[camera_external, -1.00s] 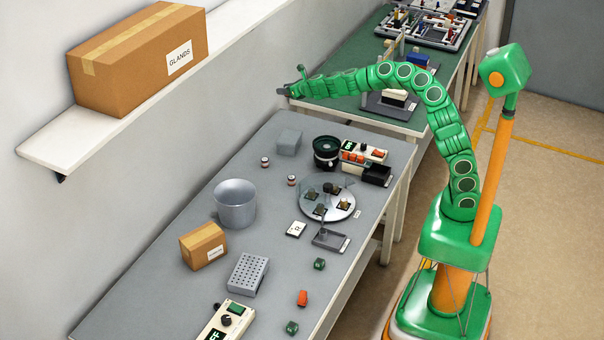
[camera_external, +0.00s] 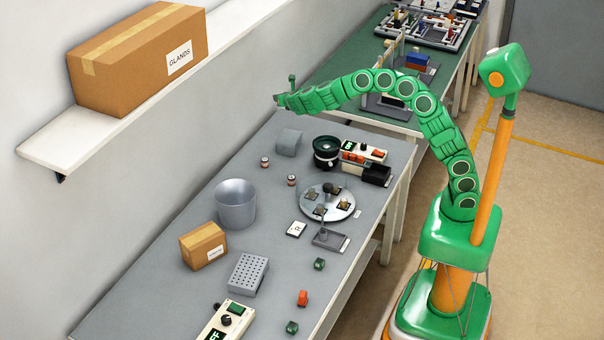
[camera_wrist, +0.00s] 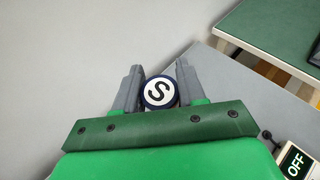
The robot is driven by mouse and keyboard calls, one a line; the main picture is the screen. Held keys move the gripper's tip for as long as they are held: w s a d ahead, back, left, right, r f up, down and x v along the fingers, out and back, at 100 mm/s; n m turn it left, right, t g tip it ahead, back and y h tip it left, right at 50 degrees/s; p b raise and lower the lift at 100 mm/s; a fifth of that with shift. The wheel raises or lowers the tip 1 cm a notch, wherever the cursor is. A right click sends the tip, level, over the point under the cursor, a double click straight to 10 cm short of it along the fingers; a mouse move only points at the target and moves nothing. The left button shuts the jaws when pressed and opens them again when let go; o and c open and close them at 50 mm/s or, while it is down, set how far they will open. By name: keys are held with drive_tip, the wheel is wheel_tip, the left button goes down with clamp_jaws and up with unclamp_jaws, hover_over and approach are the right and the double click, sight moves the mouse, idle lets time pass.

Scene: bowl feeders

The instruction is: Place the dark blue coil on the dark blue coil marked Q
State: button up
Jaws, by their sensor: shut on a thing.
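My gripper (camera_wrist: 158,86) is shut on a dark blue coil (camera_wrist: 159,92). The coil has a white round face marked S and sits between the two grey fingers in the wrist view. In the external view my gripper (camera_external: 279,101) is raised beyond the far end of the grey bench, near the wall; the held coil cannot be made out there. Two small round parts, one on the left (camera_external: 265,162) and one on the right (camera_external: 291,180), stand apart on the bench. Their markings are too small to read, and I cannot tell which coil is marked Q.
A grey block (camera_external: 289,141), a black bowl feeder (camera_external: 326,152) and a round plate (camera_external: 312,211) with small parts stand at the bench's far end. A grey bin (camera_external: 235,204) and a cardboard box (camera_external: 203,246) stand nearer. A shelf (camera_external: 40,148) juts from the wall.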

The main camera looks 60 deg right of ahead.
drive_tip(key=s+a+m+g+h, duration=0.4)
drive_tip(key=s+a+m+g, duration=0.15)
drive_tip(key=s+a, duration=0.55)
hover_over(265, 162)
drive_tip(key=d, duration=0.3)
drive_tip(key=shift+w+f, duration=0.15)
drive_tip(key=shift+f, duration=3.1)
drive_tip(key=shift+w+f, duration=0.15)
drive_tip(key=shift+f, duration=3.1)
drive_tip(key=shift+w+f, duration=0.15)
drive_tip(key=shift+f, duration=3.1)
drive_tip(key=shift+w+f, duration=0.1)
drive_tip(key=shift+w+a+f, duration=0.1)
drive_tip(key=shift+f, duration=1.7)
drive_tip(key=shift+f, duration=0.15)
drive_tip(key=o, duration=1.1)
drive_tip(key=shift+c, duration=0.2)
